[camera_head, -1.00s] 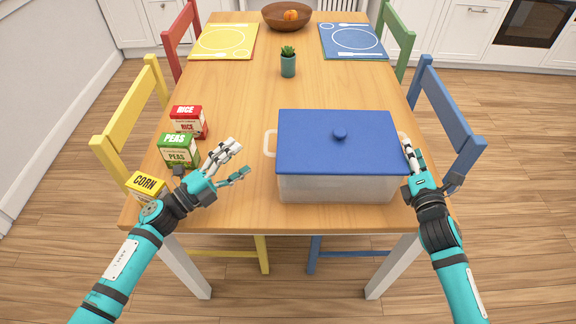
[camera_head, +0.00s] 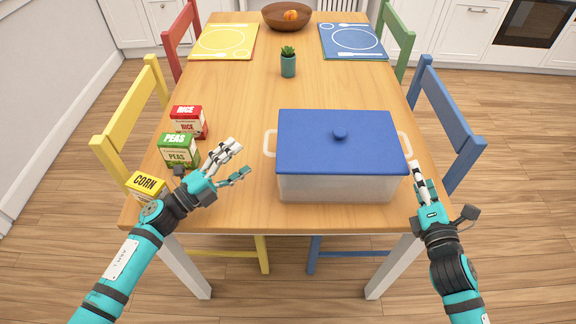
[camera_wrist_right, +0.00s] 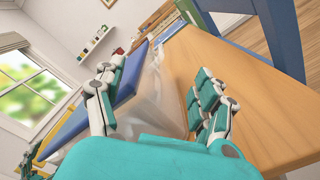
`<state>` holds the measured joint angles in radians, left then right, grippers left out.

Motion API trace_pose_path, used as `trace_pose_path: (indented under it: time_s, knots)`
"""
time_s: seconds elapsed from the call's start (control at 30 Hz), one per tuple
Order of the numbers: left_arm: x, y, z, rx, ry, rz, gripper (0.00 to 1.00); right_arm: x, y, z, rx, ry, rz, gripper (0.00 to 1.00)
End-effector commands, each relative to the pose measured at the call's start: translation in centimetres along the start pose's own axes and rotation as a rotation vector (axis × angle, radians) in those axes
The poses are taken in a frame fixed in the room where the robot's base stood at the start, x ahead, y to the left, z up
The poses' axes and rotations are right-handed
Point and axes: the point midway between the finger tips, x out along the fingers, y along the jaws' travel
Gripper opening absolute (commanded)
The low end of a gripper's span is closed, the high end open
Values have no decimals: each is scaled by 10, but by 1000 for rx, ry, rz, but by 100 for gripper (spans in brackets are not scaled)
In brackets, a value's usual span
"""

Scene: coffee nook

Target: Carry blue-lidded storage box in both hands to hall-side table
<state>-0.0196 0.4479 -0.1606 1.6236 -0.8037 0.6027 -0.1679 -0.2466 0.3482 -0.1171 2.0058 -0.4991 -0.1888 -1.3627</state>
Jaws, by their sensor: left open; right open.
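The storage box (camera_head: 338,188) has clear walls, a blue lid (camera_head: 335,150) with a round knob, and a pale handle on each side. It stands on the near right part of the wooden table (camera_head: 240,95). My left gripper (camera_head: 236,160) is open and empty, left of the box and apart from its left handle (camera_head: 269,144). My right gripper (camera_head: 420,174) is open beside the box's near right corner, below the right handle (camera_head: 405,144). In the right wrist view, the blue lid (camera_wrist_right: 118,82) and clear wall (camera_wrist_right: 153,100) show between my right gripper's spread fingers (camera_wrist_right: 150,105).
A potted plant (camera_head: 288,66) stands farther back. A blue chair (camera_head: 440,120) is at the right side. The table's middle is clear.

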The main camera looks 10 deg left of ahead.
Motion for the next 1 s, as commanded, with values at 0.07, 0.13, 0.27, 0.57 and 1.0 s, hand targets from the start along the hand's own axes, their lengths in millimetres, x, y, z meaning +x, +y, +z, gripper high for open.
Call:
trace_pose_path:
  time_s: [0.07,0.13,0.27,0.57,1.0]
  knots:
    - [0,0,0,0,0,0,72,-16,0,-1,1,1,-1,72]
    - [0,0,0,0,0,0,72,-26,-1,-1,2,1,-2,72]
    - [0,0,0,0,0,0,72,-38,0,0,2,0,0,72]
    - [0,0,0,0,0,0,72,-42,0,0,1,0,1,72]
    - [0,0,0,0,0,0,72,-42,0,0,1,0,1,72]
